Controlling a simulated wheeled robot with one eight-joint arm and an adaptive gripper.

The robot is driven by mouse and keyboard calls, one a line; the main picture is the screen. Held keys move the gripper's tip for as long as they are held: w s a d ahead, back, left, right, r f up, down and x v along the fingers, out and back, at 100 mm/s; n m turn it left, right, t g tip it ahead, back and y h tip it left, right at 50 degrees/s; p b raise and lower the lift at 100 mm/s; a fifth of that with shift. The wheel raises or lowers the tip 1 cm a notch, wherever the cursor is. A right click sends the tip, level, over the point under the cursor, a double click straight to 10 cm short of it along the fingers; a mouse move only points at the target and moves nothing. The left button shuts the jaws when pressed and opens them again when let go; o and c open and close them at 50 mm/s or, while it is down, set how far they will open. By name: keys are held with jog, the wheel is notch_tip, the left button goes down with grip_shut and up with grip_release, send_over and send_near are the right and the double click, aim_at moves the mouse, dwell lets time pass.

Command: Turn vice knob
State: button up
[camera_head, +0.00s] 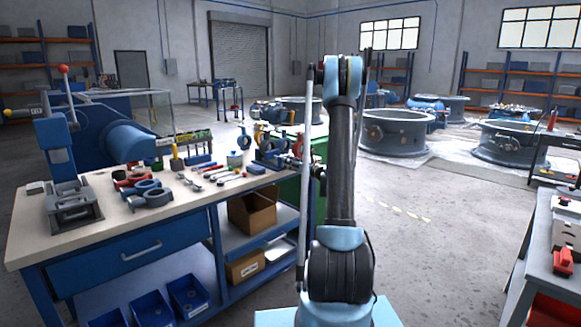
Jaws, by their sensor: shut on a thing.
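A small blue vice (268,152) stands at the right end of the wooden workbench top (110,205). My arm rises in the middle of the view, bends at the top and comes down on its far side. My gripper (296,162) is a small dark shape at the vice's right side, at the bench edge. It is shut on the vice knob. The fingertips and the knob are small, dark and partly behind my arm and a grey upright bar, so the exact grip is hard to make out.
Cardboard boxes (252,214) sit on the shelf below. Large ring-shaped valve bodies (396,132) stand behind.

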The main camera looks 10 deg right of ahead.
jog(key=shift+a, duration=0.1)
dwell(0.4)
jog(key=o, duration=1)
jog(key=shift+o, duration=0.2)
jog(key=v, duration=1.2)
